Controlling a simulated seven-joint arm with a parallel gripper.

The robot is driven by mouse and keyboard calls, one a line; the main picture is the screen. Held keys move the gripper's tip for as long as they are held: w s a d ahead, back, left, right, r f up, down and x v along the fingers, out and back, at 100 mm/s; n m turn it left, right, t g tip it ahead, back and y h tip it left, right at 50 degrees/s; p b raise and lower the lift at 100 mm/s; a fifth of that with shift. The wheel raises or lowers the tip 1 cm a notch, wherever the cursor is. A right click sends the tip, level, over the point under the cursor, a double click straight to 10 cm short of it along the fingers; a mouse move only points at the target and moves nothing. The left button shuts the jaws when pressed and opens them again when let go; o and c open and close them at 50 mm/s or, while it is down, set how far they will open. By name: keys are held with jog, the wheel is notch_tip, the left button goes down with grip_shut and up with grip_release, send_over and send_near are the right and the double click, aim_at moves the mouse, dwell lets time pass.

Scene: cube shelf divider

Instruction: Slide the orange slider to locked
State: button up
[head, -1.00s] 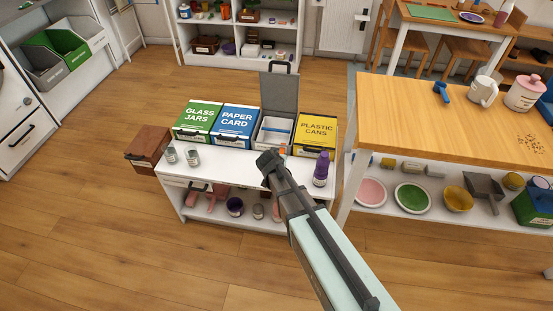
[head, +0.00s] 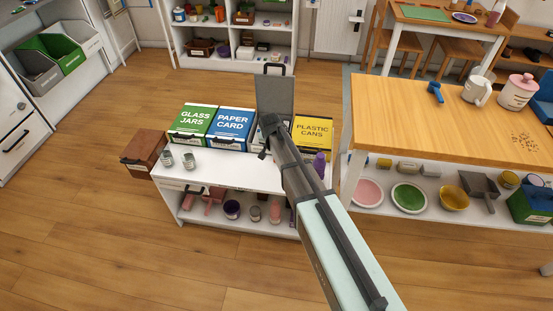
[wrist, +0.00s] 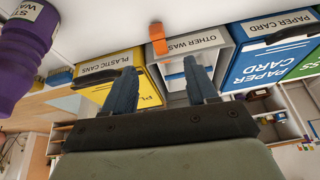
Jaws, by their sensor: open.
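The orange slider (wrist: 158,39) shows in the wrist view as a small upright orange piece on the white surface, at the front of the grey bin labelled OTHER WAS… (wrist: 180,45). In the head view my gripper and arm hide the slider. My gripper (wrist: 160,66) is open in the wrist view, with its two blue-grey fingers apart and nothing between them. The slider appears beyond the fingertips, roughly in line with the gap, apart from both. In the head view my gripper (head: 268,128) is over the front of the grey bin, whose lid (head: 275,95) stands raised.
The yellow plastic cans bin (head: 313,136) and blue paper card bin (head: 234,124) flank the grey bin. A purple bottle (head: 319,163) stands close right of my arm. A wooden table (head: 440,120) stands at right.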

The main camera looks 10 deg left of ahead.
jog(key=shift+n, duration=0.4)
jog(key=x, duration=1.3)
jog(key=shift+s+d+f, duration=0.2)
jog(key=shift+d+f, duration=0.05)
jog(key=shift+f, duration=0.25)
jog(key=shift+c, duration=0.2)
grip_shut()
